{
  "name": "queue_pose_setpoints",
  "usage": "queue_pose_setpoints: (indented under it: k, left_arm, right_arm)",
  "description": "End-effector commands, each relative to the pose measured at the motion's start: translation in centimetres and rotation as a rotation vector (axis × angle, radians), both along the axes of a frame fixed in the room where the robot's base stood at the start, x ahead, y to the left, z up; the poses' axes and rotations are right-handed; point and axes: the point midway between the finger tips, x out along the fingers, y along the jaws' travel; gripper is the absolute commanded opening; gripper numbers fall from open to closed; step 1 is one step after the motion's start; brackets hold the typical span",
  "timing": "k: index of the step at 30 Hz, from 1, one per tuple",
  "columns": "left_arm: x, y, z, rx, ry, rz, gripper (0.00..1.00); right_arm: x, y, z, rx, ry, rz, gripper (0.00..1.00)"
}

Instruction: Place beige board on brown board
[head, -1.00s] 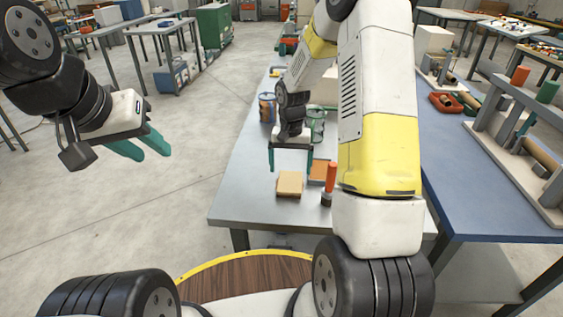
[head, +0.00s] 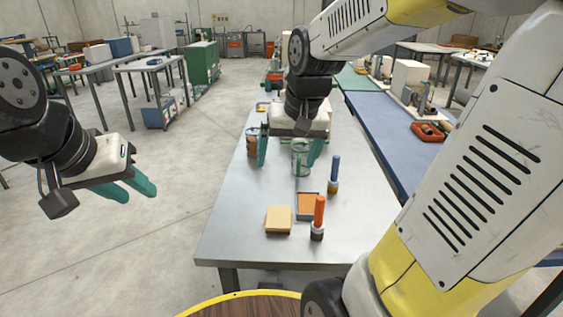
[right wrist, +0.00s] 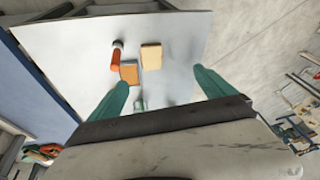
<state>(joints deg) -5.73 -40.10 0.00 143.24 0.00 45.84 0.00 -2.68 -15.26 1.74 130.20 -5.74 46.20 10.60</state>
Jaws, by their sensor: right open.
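The beige board (head: 279,219) lies flat on the grey table near its front edge. The brown board (head: 307,206) lies just right of it, apart from it, partly hidden by an orange-handled tool. In the right wrist view the beige board (right wrist: 151,57) and the brown board (right wrist: 129,72) lie side by side between and beyond my fingers. My right gripper (head: 291,155) is open and empty above the table, farther back than both boards. My left gripper (head: 128,188) hangs off to the left over the floor, with its fingers apart and empty.
A green-rimmed container (head: 301,157) and an orange-and-blue can (head: 252,143) stand farther back. The table's left front is clear.

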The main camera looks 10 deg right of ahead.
Motion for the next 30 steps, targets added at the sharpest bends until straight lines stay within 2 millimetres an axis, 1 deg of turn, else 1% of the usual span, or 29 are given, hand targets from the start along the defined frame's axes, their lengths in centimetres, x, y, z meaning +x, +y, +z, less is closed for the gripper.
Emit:
queue_pose_setpoints:
  k: [1, 3, 6, 10, 12, 15, 30]
  left_arm:
    - [0.0, 0.0, 0.0, 0.0, 0.0, 0.0, 0.36]
    - [0.0, 0.0, 0.0, 0.0, 0.0, 0.0, 0.36]
    - [0.0, 0.0, 0.0, 0.0, 0.0, 0.0, 0.36]
    - [0.0, 0.0, 0.0, 0.0, 0.0, 0.0, 0.36]
    - [0.0, 0.0, 0.0, 0.0, 0.0, 0.0, 0.36]
    - [0.0, 0.0, 0.0, 0.0, 0.0, 0.0, 0.36]
    - [0.0, 0.0, 0.0, 0.0, 0.0, 0.0, 0.36]
  right_arm:
    - [-1.9, 0.1, 1.1, 0.007, -0.046, 0.019, 0.94]
    - [-4.2, 0.4, 2.0, 0.017, -0.096, 0.049, 0.94]
    - [-6.8, 0.7, 2.7, 0.03, -0.156, 0.083, 0.94]
    - [-8.9, 1.0, 2.9, 0.039, -0.206, 0.114, 0.94]
    - [-9.4, 1.1, 2.9, 0.042, -0.219, 0.122, 0.94]
    - [-9.7, 1.1, 2.9, 0.042, -0.226, 0.128, 0.94]
    - [-9.7, 1.1, 2.9, 0.042, -0.225, 0.126, 0.94]
